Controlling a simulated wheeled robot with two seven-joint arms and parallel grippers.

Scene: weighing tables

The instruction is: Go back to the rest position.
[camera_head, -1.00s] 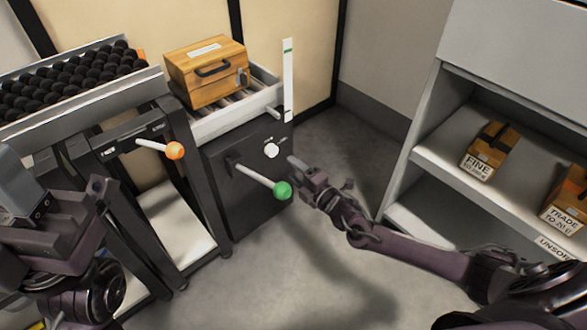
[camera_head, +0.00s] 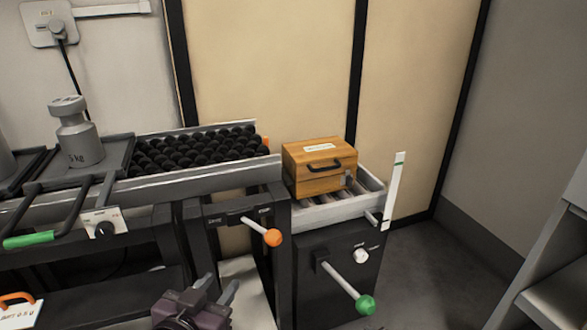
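My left gripper (camera_head: 213,290) shows at the bottom, left of centre, low in front of the machine with the orange-knobbed lever. Its two grey fingers stand apart with a gap between them, and nothing shows in it. My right gripper is out of view. A wooden box (camera_head: 318,169) with a dark handle and a white label sits on the roller tray (camera_head: 325,212) at the right end of the tables.
An orange-knobbed lever (camera_head: 272,237) and a green-knobbed lever (camera_head: 365,304) stick out from the table fronts. A 5 kg weight (camera_head: 75,135) stands at left, beside a bed of black balls (camera_head: 190,150). Part of a shelf (camera_head: 560,255) shows at right. Floor shows between.

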